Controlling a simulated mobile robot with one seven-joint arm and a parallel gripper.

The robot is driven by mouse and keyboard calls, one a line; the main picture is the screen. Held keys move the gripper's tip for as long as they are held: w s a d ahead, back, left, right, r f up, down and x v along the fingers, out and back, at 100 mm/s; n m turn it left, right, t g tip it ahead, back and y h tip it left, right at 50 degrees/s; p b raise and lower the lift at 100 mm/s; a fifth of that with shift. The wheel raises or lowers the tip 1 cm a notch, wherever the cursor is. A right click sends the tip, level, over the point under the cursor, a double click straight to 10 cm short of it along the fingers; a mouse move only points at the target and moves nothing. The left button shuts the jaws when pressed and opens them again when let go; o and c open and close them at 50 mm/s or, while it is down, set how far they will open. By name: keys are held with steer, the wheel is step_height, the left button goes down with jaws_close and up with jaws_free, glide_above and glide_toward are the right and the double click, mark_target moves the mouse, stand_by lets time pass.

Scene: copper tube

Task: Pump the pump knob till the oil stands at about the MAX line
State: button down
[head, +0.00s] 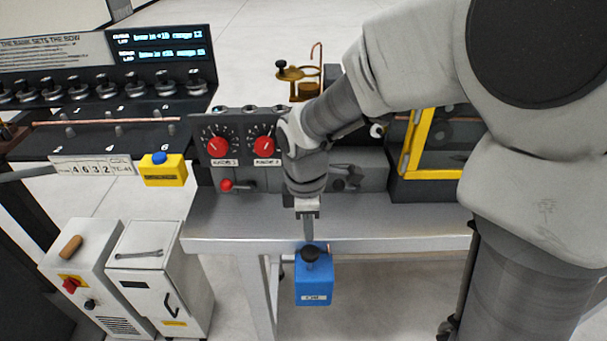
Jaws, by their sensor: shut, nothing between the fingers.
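The pump is a blue box (314,287) with a small white label, hanging at the front edge of the bench. A black round pump knob (310,254) sits on its top. My gripper (309,238) points down right above the knob, shut and empty. Its fingertips are at or just above the knob; I cannot tell whether they touch. No oil level or MAX line can be made out in this view.
The grey bench (225,217) has bare surface left of my gripper. Behind stand two red dials (217,146), a small red-knobbed lever (227,185), a brass fitting (292,75) and a yellow-framed guard (416,140). A yellow box with a blue button (162,169) is at left, above white cabinets (160,268).

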mark_target(310, 254)
steer(key=shift+w+d+f, duration=0.1)
steer(key=shift+f, duration=2.45)
steer(key=shift+f+b, duration=1.15)
steer(key=shift+f, duration=0.3)
steer(key=shift+r+p, duration=0.4)
steer(key=shift+p, duration=0.1)
step_height(310, 254, up, 14)
steer(key=p, duration=0.3)
steer(key=shift+s+a+f, duration=0.15)
steer(key=shift+s+a, duration=0.15)
